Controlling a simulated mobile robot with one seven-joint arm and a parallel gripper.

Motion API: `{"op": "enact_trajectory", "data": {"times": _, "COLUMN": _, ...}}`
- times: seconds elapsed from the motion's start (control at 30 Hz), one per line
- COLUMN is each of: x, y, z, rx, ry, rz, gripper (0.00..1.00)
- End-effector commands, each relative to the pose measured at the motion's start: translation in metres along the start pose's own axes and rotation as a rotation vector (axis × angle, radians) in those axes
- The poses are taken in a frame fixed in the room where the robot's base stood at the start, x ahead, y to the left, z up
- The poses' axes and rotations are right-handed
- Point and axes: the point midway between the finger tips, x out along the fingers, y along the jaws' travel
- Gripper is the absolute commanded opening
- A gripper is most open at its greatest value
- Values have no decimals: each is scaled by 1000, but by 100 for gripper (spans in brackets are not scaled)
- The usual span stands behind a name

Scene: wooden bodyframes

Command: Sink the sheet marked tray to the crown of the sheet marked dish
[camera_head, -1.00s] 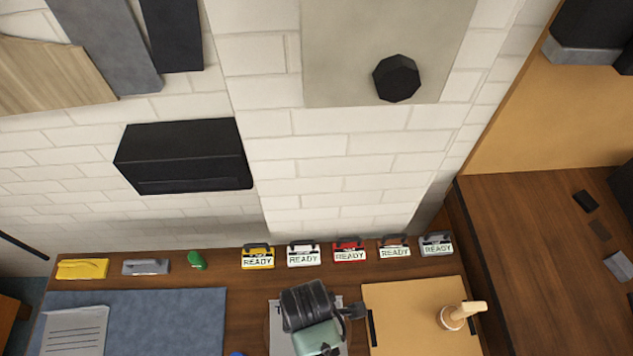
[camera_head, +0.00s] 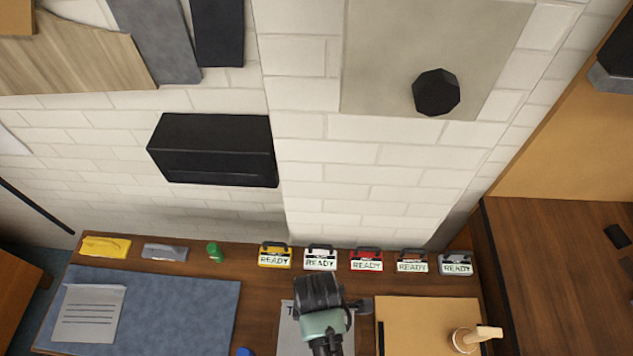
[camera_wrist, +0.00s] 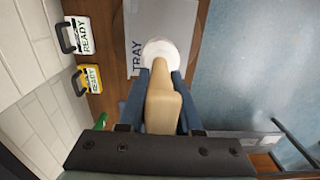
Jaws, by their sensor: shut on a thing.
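My gripper (camera_wrist: 160,85) is shut on a tan, wood-coloured handle (camera_wrist: 163,100) in the wrist view. A white round end (camera_wrist: 160,50) shows at the handle's far end, over the edge of a grey sheet marked TRAY (camera_wrist: 143,35). I cannot tell whether the round end touches the sheet. In the head view the sheet (camera_head: 289,340) lies on the wooden table, partly covered by my wrist; only a "T" of its word shows. My fingertips and the held thing are hidden there. No sheet marked dish can be read in either view.
Several small cases marked READY (camera_head: 366,260) line the table's back edge. A blue mat (camera_head: 190,310) with a printed page (camera_head: 88,313) lies left. A tan board (camera_head: 420,320) with a wooden-handled tool (camera_head: 467,340) lies right. A brick wall (camera_head: 350,190) stands behind.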

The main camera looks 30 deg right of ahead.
Motion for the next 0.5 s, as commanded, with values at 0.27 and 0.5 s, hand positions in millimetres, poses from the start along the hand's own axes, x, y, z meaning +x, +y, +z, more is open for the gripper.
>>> {"op": "enact_trajectory", "data": {"times": 0.27, "x": 16, "y": 0, "z": 0, "rx": -1, "ry": 0, "rz": -1, "gripper": 0}}
{"op": "enact_trajectory", "data": {"times": 0.5, "x": 79, "y": 0, "z": 0, "rx": 0, "ry": 0, "rz": -1, "gripper": 0}}
